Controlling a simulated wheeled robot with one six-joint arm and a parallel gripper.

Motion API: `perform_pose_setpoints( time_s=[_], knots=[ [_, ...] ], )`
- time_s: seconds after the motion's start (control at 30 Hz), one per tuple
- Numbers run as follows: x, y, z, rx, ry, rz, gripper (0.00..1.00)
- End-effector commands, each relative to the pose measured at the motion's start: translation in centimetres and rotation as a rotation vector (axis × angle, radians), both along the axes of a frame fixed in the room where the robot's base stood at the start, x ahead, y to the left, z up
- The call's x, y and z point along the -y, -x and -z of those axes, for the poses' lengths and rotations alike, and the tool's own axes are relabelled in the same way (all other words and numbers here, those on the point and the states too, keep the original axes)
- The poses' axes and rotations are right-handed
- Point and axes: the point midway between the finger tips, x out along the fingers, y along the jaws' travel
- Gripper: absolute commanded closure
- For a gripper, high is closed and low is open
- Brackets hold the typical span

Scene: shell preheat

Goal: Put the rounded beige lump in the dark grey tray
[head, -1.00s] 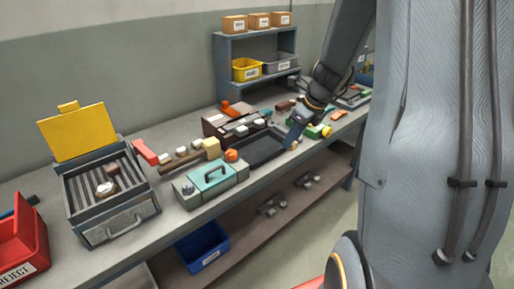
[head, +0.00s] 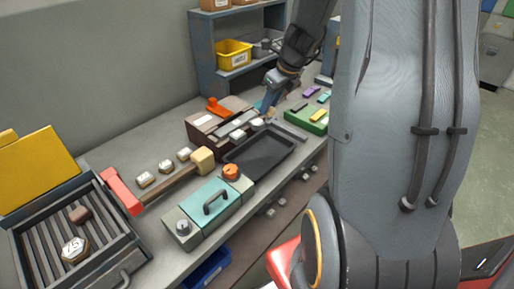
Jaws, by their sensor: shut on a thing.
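The dark grey tray (head: 232,158) lies on the bench, shallow and empty as far as I can see. My gripper (head: 263,115) points down at the tray's back edge, beside the brown box. It is shut on a small rounded beige lump (head: 257,124), which shows at the fingertips. The lump is small in the picture, and I cannot tell its exact height above the bench.
A brown box (head: 199,122) with pale pieces stands behind the tray. A mallet (head: 203,160), several hexagonal pieces and a ribbed heater (head: 48,245) lie left. A green holder (head: 312,118) is right.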

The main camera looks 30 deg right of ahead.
Motion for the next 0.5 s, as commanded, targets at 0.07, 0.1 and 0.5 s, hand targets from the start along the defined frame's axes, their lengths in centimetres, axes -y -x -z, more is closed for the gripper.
perform_pose_setpoints(
  time_s=[0.07,0.1,0.5],
  knots=[
    [-0.1,0.1,1.1,-0.004,-0.003,-0.001,0.95],
    [-0.2,0.1,2.0,-0.005,-0.003,-0.002,0.95],
    [-0.1,0.0,11.4,-0.005,-0.002,-0.002,0.95]
  ],
)
